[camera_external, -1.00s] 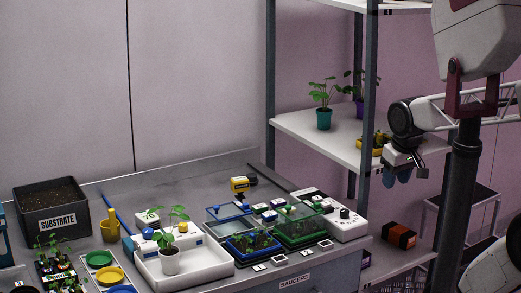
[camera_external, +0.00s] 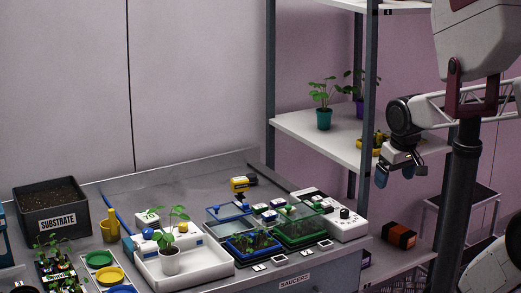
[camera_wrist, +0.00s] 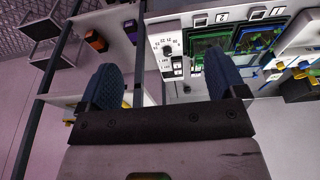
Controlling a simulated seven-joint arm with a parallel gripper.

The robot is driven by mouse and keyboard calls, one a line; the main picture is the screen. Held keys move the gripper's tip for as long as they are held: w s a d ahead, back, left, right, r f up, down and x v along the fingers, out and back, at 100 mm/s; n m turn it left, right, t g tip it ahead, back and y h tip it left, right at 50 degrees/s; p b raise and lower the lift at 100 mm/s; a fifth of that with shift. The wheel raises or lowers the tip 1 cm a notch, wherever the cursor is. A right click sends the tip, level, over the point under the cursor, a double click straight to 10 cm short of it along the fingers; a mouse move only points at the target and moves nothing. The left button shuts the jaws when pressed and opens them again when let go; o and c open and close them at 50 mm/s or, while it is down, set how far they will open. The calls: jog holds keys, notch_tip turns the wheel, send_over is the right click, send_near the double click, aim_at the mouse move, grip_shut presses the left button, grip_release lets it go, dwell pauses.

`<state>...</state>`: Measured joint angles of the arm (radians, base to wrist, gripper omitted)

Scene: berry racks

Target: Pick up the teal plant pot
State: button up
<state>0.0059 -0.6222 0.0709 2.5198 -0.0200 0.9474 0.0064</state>
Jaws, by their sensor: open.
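The teal plant pot (camera_external: 324,119) stands upright on the middle white shelf (camera_external: 300,126) of the rack, near its left end, with a leafy green plant growing from it. My gripper (camera_external: 394,175) hangs to the right of the pot and lower, in front of the rack, with clear space between them. In the wrist view the two blue fingers of my gripper (camera_wrist: 165,85) are spread wide apart with nothing between them. The teal pot does not show in the wrist view.
A purple pot (camera_external: 360,106) with a plant stands behind and right of the teal pot, partly hidden by the dark rack post (camera_external: 370,80). A yellow item (camera_external: 366,146) sits at the shelf's front. A bench below holds a white tray (camera_external: 215,262) and a control box (camera_external: 343,224).

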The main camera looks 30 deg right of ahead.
jog(key=w+d+r+n+g+h, duration=0.15)
jog(key=w+r+n, duration=0.25)
jog(key=w, duration=0.9)
jog(key=n+h, duration=1.2)
jog(key=n, duration=0.3)
send_near(321, 111)
jog(key=x, duration=0.3)
jog(key=shift+w+d+r, duration=0.1)
jog(key=shift+d+r, duration=0.05)
jog(key=shift+d, duration=0.15)
jog(key=shift+x, duration=1.35)
jog(key=shift+f+x, duration=0.2)
jog(key=shift+x, duration=2.35)
